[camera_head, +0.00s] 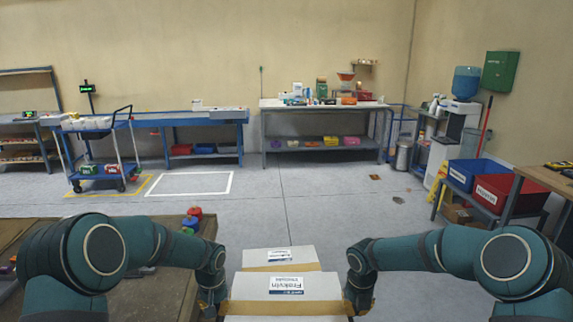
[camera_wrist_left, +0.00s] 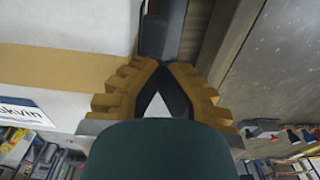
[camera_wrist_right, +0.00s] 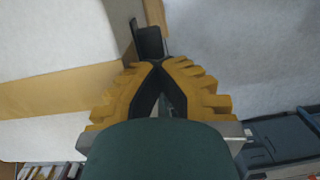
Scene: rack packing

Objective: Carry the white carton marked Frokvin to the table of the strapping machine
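The white Frokvin carton (camera_head: 255,285), with a brown tape band and an upside-down label, is at the bottom centre of the head view, between my two hands. My left gripper (camera_head: 222,307) is at its left side and my right gripper (camera_head: 350,306) at its right side. In both wrist views the fingertips meet with nothing visible between them, beside the carton, which also shows in the left wrist view (camera_wrist_left: 60,90) and right wrist view (camera_wrist_right: 60,40). Its underside is hidden, so I cannot tell what supports it. I cannot clearly identify the strapping machine.
Another white labelled carton (camera_head: 258,257) shows just beyond. A brown surface (camera_head: 185,270) with coloured items is at left. A blue trolley (camera_head: 103,125), a blue-framed table (camera_head: 190,116) and a workbench (camera_head: 320,105) stand along the back. Crates (camera_head: 508,197) are at right.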

